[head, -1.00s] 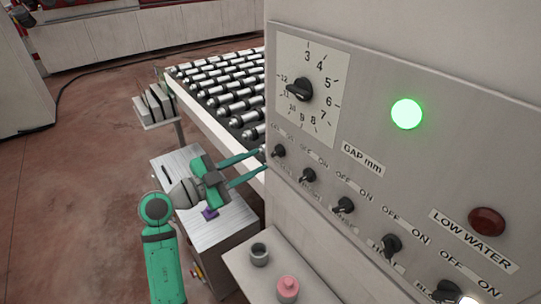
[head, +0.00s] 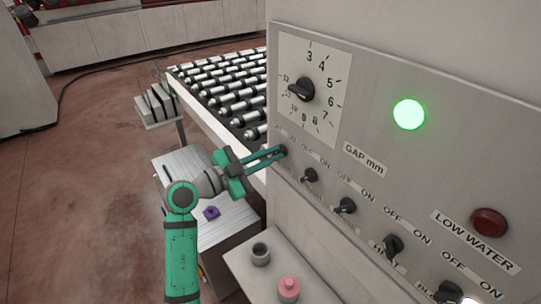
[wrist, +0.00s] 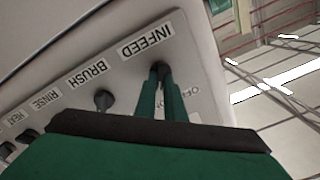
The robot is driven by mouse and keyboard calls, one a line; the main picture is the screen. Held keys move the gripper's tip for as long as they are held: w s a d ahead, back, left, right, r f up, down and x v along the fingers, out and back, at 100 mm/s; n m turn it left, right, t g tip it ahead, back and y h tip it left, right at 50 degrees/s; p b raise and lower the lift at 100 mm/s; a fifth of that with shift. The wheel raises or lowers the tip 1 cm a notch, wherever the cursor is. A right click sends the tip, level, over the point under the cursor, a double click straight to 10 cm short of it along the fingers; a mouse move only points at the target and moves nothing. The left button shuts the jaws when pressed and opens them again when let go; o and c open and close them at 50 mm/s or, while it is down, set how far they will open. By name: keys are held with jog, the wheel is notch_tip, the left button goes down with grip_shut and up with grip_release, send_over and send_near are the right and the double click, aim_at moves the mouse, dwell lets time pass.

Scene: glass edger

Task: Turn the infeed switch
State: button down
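The infeed switch (wrist: 161,66) is a small dark knob beside the INFEED label (wrist: 147,37) in the wrist view. In the head view it is the leftmost knob (head: 283,150) of the lower row, mostly hidden by my fingertips. My gripper (head: 278,153) reaches the panel from the left. Its two green fingers are close together, with the tips (wrist: 161,78) on either side of the knob, shut on it. The knob's exact angle is hidden by the fingers.
The brush switch (wrist: 104,100) is close beside my fingers; more knobs follow along the sloping panel. The gap dial (head: 300,91) is just above. A roller conveyor (head: 225,95) lies behind. A ledge below holds a pink knob (head: 288,288) and a grey one (head: 260,254).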

jog(key=shift+n, duration=0.4)
jog(key=n, duration=0.2)
jog(key=shift+n, duration=0.4)
jog(key=n, duration=0.3)
jog(key=shift+w+a+n, duration=0.15)
jog(key=shift+n, duration=1.05)
jog(key=n, duration=0.4)
jog(key=shift+a+n, duration=0.2)
jog(key=shift+n, duration=0.2)
jog(key=shift+w, duration=0.1)
jog(key=c, duration=1.8)
grip_release()
jog(key=shift+c, duration=0.2)
